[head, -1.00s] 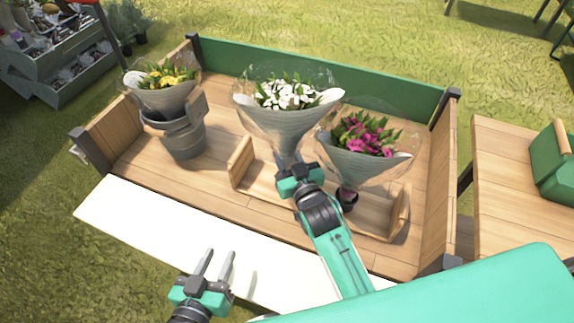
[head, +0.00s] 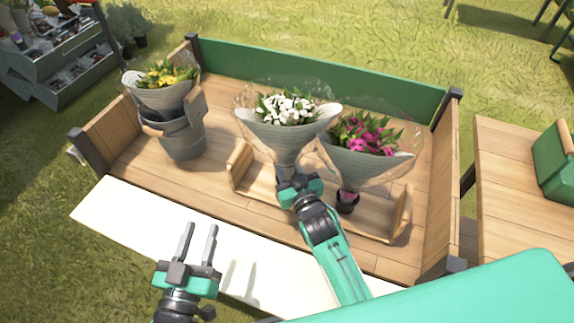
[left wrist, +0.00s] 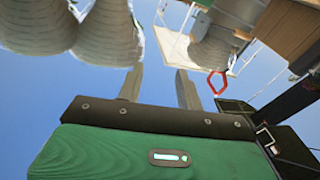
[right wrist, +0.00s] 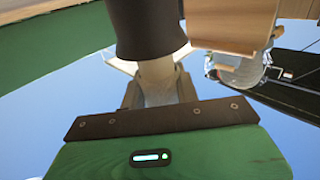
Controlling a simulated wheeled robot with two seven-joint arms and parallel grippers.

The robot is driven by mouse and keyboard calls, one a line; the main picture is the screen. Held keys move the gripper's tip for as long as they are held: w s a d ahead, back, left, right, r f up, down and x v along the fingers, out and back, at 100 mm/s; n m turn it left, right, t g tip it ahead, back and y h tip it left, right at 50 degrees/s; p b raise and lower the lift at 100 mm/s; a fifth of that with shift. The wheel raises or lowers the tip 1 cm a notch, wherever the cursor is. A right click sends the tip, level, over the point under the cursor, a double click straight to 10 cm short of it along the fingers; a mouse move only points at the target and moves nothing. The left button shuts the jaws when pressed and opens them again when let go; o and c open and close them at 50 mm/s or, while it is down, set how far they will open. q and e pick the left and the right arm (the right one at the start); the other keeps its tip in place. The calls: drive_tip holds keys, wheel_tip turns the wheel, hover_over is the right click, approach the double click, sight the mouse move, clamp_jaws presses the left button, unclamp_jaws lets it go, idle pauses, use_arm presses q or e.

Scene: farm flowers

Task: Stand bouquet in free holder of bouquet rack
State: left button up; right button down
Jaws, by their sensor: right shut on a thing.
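The white bouquet (head: 283,137) stands upright in a grey wrap above the left part of the wooden bouquet rack (head: 241,165). My right gripper (head: 290,176) is shut on its lower wrap. In the right wrist view the pale stem (right wrist: 157,78) lies between the fingers and meets a dark round holder (right wrist: 145,28); how deep it sits is not clear. The pink bouquet (head: 358,155) stands in a dark holder (head: 347,203) in the rack's right part. My left gripper (head: 199,240) is open and empty over the white front board.
A grey bucket (head: 183,140) with a yellow bouquet (head: 163,84) stands at the wagon's left. The pink bouquet's wrap is close beside the white one. The white board (head: 130,218) is clear. A green box (head: 555,165) sits on a table at right.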

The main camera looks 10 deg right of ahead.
use_arm(q)
drive_tip(key=shift+r, duration=0.25)
use_arm(e)
drive_tip(key=shift+s+f, duration=0.1)
drive_tip(key=shift+f, duration=0.15)
use_arm(q)
drive_tip(key=shift+a, duration=0.1)
use_arm(e)
drive_tip(key=c, duration=1)
unclamp_jaws()
drive_tip(key=shift+f, duration=0.25)
drive_tip(key=shift+c, duration=0.2)
drive_tip(key=shift+r, duration=0.7)
use_arm(q)
drive_tip(key=s+d+f+g+p, duration=0.1)
drive_tip(key=s+f+g, duration=0.2)
drive_tip(key=f, duration=0.4)
drive_tip(key=shift+d+g, duration=0.35)
drive_tip(key=shift+g, duration=0.15)
use_arm(e)
drive_tip(key=s+d, duration=0.1)
drive_tip(key=s, duration=0.6)
drive_tip(key=shift+s+d+r, duration=0.15)
use_arm(q)
drive_tip(key=shift+s, duration=0.1)
drive_tip(key=shift+p, duration=0.4)
use_arm(e)
drive_tip(key=shift+r, duration=0.1)
